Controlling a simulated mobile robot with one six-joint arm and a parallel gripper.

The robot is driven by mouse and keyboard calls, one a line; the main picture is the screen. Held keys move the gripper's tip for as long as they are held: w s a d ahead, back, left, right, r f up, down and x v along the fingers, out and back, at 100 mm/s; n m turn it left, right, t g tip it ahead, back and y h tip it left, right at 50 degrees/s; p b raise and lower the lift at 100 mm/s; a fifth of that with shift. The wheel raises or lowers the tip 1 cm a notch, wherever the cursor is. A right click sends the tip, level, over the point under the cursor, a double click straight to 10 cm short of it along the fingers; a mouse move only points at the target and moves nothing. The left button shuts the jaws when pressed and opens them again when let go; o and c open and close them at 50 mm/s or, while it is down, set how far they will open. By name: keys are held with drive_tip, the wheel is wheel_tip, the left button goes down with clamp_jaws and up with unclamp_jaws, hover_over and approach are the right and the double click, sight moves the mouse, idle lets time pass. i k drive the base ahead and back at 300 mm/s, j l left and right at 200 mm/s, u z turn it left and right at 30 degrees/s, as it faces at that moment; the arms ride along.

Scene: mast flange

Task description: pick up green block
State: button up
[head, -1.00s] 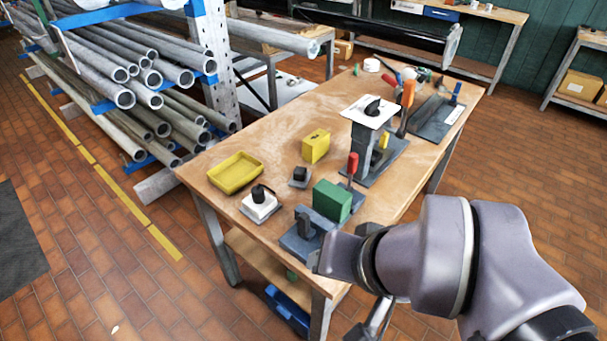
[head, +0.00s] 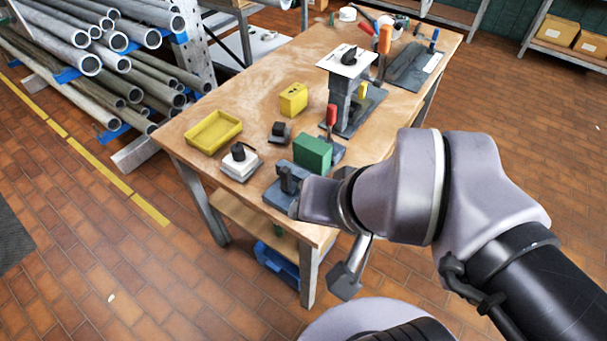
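The green block (head: 313,152) stands on the near part of the wooden workbench (head: 216,160), just behind and right of a dark grey fixture with an upright post (head: 288,182). The block's front and top show; its lower right is close to the arm in the picture. My arm comes in from the right, and its lilac end link overlaps the bench's near edge, below and right of the block. My gripper's fingers cannot be made out; nothing visible is gripping the block.
Around the block are a red-handled tool (head: 331,116), a small black-knobbed piece (head: 279,132), a white base with black knob (head: 240,162), a yellow box (head: 293,98) and a yellow tray (head: 213,131). A post with a white plate (head: 346,60) rises behind. Pipe racks stand left.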

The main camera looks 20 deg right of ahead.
sight(311, 153)
drive_tip(key=i+j+z, duration=0.25)
drive_tip(key=j, duration=0.4)
drive_tip(key=i+j+z, duration=0.25)
drive_tip(key=i+j, duration=0.15)
drive_tip(key=j, duration=0.3)
drive_tip(key=i+j+z, duration=0.15)
drive_tip(key=j, duration=0.2)
